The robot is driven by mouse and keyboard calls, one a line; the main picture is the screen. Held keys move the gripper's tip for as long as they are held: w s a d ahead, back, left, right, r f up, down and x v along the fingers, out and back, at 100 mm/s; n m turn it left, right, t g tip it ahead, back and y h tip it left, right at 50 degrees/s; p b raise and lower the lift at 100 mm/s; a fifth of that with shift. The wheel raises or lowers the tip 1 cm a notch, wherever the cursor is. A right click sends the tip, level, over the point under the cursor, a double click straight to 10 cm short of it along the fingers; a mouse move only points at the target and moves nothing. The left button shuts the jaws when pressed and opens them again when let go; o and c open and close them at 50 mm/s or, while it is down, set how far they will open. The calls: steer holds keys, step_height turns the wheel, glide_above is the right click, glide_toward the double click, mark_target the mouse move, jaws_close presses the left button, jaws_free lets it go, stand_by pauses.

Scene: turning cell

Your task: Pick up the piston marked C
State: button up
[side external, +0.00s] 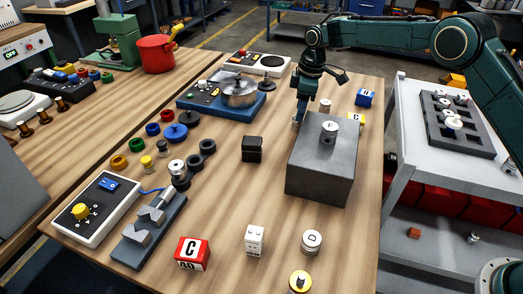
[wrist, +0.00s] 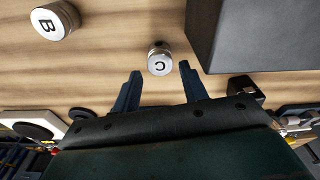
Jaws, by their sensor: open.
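The piston marked C (wrist: 159,62) is a short silver cylinder standing on the wooden table, its letter facing up. In the wrist view it lies between and just beyond the fingertips of my gripper (wrist: 160,69). The jaws are open, one finger to each side, and nothing is held. In the side external view my gripper (side external: 299,117) points down beside the grey block, low over the table. There it largely hides the piston; only a pale bit shows at the fingertips.
A large grey block (side external: 318,180) stands close to the right of my gripper, with another piston (side external: 329,132) on top. A piston marked B (wrist: 55,20) stands nearby. A piston marked D (side external: 311,241) and a red block marked C (side external: 191,253) are near the front. A black cube (side external: 252,149) stands left.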

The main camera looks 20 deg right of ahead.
mark_target(298, 124)
steer(key=shift+a+f, duration=0.15)
steer(key=shift+f, duration=1.25)
steer(key=shift+w, duration=0.1)
steer(key=c, duration=0.8)
